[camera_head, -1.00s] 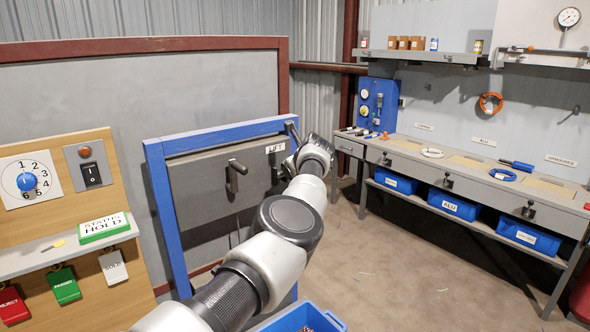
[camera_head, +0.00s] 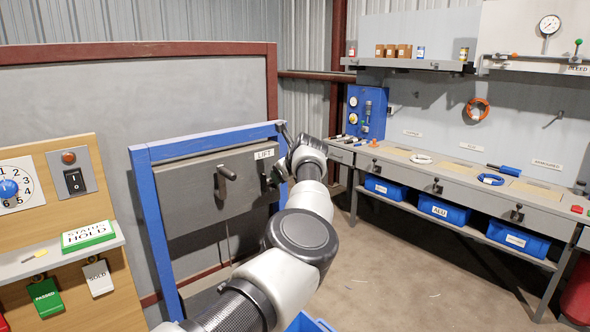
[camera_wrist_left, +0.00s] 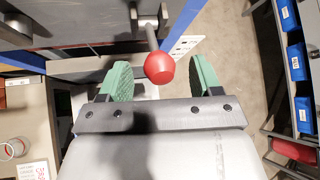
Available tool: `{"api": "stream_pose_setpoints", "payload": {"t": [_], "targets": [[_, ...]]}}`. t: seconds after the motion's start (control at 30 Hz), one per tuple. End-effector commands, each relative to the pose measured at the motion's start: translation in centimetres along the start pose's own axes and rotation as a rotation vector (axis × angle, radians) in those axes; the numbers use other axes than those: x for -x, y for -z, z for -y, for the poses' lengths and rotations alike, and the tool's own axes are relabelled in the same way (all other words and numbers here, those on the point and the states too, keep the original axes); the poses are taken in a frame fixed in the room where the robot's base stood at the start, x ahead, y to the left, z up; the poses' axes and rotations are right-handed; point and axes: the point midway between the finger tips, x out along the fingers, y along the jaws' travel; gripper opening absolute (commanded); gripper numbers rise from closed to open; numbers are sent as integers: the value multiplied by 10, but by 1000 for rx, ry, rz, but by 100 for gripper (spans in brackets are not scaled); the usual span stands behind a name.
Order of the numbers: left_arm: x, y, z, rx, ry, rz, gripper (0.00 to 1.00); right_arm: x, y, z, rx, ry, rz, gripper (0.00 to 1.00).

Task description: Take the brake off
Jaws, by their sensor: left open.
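A red ball knob (camera_wrist_left: 160,67) on a metal rod shows in the left wrist view. It lies between the two green fingers of my left gripper (camera_wrist_left: 161,76), which is open with a gap on both sides of the knob. In the head view my left gripper (camera_head: 277,172) is at the right side of a grey panel (camera_head: 200,196) in a blue frame, just below the LIFT label (camera_head: 264,154). The arm's end largely hides the knob there. A dark handle (camera_head: 225,178) sticks out of the panel to the gripper's left. My right gripper is out of view.
A board with a dial (camera_head: 10,188) and a rocker switch (camera_head: 75,181) stands at left. A workbench (camera_head: 470,186) with blue bins runs along the right. Open floor (camera_head: 400,270) lies between.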

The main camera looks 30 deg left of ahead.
Motion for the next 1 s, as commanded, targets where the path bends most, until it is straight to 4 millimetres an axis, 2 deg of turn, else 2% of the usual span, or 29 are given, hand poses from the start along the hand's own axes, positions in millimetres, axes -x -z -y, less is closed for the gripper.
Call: {"api": "stream_pose_setpoints", "payload": {"t": [0.03, 0.23, 0.43, 0.6, 1.0], "targets": [[6, 4, 0, 2, 2, 0, 64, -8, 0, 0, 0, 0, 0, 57], [42, 4, 0, 2, 3, 2, 64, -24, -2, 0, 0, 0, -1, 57], [72, 2, 0, 0, 1, 1, 64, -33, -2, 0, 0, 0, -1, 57], [81, 0, 0, 0, 0, 0, 64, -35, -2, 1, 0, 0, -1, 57], [82, 0, 0, 0, -1, 0, 64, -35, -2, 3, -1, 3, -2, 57]]}}
